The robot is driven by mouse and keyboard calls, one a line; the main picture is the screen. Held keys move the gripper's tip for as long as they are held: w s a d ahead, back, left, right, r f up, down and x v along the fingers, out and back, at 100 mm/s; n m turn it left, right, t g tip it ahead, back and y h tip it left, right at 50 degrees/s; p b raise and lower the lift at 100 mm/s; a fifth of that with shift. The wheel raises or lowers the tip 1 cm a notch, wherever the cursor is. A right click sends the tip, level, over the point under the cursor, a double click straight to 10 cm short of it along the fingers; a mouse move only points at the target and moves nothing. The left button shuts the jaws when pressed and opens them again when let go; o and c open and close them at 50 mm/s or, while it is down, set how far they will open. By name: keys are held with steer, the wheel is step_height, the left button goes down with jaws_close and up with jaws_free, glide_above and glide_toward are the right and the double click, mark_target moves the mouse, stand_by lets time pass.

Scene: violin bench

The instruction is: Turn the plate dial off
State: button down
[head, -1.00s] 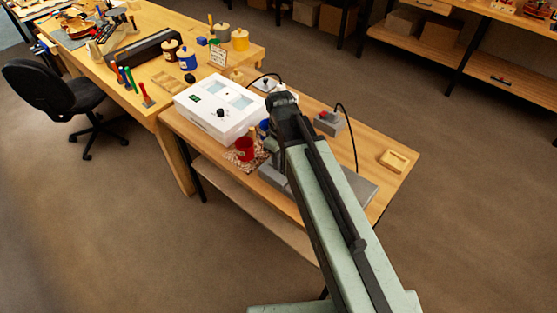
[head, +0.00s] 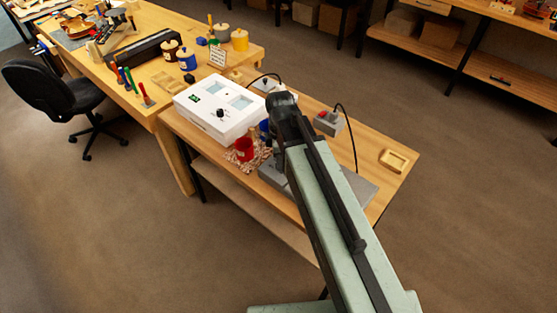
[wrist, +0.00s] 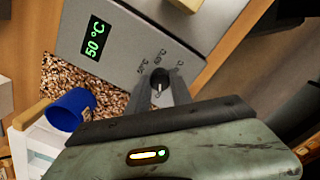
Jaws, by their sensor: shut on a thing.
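The plate dial (wrist: 160,76) is a dark round knob with a pale mark on the grey hot plate (wrist: 140,38). Temperature markings surround it, too small to read surely. The plate's display (wrist: 96,38) glows green and reads 50 °C. My gripper (wrist: 162,89) is shut on the dial, with one grey finger on each side. Which marking the dial points at cannot be told. In the head view my arm hides the dial and fingertips; part of the grey plate (head: 361,187) shows beside the arm.
A white box (head: 214,107) with its own black knob stands left of my arm. A red cup (head: 244,148) and a blue cup (wrist: 70,109) stand by a speckled mat (wrist: 108,88). A grey box with a red switch (head: 329,122) and a wooden tray (head: 394,160) are to the right.

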steer(key=shift+a, duration=0.15)
stand_by(0.3)
steer(key=c, duration=1.1)
jaws_free()
steer(key=shift+c, duration=0.2)
steer(key=shift+r, duration=0.1)
step_height(320, 180, up, 8)
steer(key=p, duration=0.8)
steer(key=shift+f, duration=0.2)
